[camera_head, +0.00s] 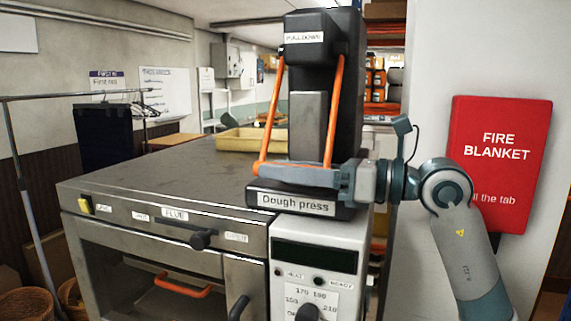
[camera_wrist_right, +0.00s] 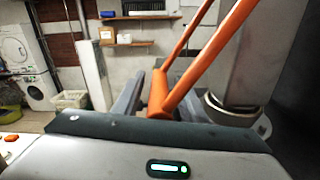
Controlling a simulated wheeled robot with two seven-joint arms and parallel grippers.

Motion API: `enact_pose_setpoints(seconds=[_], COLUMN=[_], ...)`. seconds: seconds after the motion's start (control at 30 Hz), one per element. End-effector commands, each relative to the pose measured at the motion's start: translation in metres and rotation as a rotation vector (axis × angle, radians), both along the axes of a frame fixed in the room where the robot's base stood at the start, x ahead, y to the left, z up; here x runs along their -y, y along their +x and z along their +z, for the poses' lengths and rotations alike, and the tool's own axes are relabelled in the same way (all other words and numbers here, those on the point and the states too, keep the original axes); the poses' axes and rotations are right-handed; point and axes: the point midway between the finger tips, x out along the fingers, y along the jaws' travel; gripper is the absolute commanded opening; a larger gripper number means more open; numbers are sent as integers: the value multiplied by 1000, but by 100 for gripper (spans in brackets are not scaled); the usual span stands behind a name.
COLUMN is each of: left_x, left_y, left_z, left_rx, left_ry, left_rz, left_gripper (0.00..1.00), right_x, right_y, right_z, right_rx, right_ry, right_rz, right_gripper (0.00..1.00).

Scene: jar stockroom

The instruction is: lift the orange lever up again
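The orange lever (camera_head: 333,110) hangs down from the head of the black dough press (camera_head: 315,38). It has two long side bars, and its lower crossbar is low, just above the "Dough press" label. My right gripper (camera_head: 275,173) reaches in from the right, level at the crossbar and largely hiding it. In the right wrist view the lever's lower corner (camera_wrist_right: 158,98) lies between the two grey fingers. A gap shows beside the left finger, so the fingers look open around the lever. My left gripper is not in view.
A metal oven counter (camera_head: 150,180) with a yellow tray (camera_head: 240,142) stands left of the press. A control panel (camera_head: 318,258) is below the press. A red fire blanket box (camera_head: 499,160) hangs on the wall behind my right arm.

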Motion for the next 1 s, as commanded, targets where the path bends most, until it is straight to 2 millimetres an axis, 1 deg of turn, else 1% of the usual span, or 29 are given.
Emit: enact_pose_setpoints(seconds=[0.23, 0.27, 0.3, 0.37, 0.4, 0.43, 0.67, 1.0], left_x=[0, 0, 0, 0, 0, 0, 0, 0], left_y=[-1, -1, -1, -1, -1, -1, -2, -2], left_z=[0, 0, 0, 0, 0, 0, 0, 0], left_rx=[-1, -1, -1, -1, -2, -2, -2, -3], left_ry=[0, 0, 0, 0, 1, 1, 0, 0], left_rz=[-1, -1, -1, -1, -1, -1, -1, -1], left_gripper=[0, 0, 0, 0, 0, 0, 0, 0], right_x=[-1, -1, 0, 0, 0, 0, 0, -1], right_y=[0, 0, 0, 0, 0, 0, 0, -2], right_z=[0, 0, 0, 0, 0, 0, 1, 8], right_rx=[0, 0, 0, 0, 0, 0, 0, 4], right_ry=[0, 0, 0, 0, 0, 0, 0, 1], right_rz=[0, 0, 0, 0, 0, 0, 0, 0], right_gripper=[38, 36, 26, 12, 2, 0, 0, 0])
